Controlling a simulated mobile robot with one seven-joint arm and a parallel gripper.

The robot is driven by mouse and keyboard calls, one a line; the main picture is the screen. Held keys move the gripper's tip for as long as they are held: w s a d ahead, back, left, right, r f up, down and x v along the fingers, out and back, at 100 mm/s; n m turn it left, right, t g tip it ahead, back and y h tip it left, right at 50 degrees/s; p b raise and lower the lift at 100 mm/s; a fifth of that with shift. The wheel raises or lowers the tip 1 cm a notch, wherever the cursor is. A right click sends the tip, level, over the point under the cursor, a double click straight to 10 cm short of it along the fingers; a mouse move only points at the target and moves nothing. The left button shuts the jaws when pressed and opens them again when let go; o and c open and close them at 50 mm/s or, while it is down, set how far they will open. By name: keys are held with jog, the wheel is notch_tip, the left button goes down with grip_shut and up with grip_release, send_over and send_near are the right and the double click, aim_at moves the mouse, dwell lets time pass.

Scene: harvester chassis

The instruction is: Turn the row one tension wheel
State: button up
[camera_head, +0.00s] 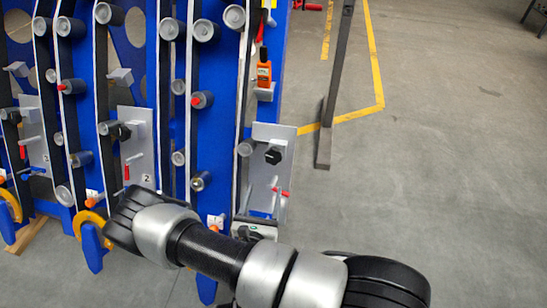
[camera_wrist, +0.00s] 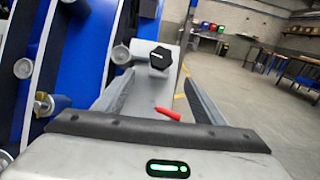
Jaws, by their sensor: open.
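The row one tension wheel appears to be the black lobed knob (camera_head: 273,156) on the grey plate (camera_head: 264,134) at the right end of the blue frame. In the wrist view the black knob (camera_wrist: 160,57) is near the top centre, beyond the fingertips, on the grey plate. My gripper (camera_head: 262,188) is in front of this plate, below the knob in the head view. In the wrist view my gripper (camera_wrist: 159,80) has its fingers spread apart with nothing between the tips. The knob looks untouched. A row number on this plate cannot be seen.
A red handle (camera_head: 281,192) sticks out below the knob and shows between the fingers in the wrist view (camera_wrist: 167,113). A plate marked 2 (camera_head: 147,178) with another black knob (camera_head: 121,131) stands left. A grey post (camera_head: 334,100) stands right; the floor beyond is open.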

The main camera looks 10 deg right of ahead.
aim_at(272, 160)
jog(key=b+x, duration=0.1)
jog(key=x, duration=1.5)
jog(key=shift+w+d, duration=0.2)
jog(key=shift+d, duration=0.1)
jog(key=shift+c, duration=0.3)
jog(key=c, duration=1)
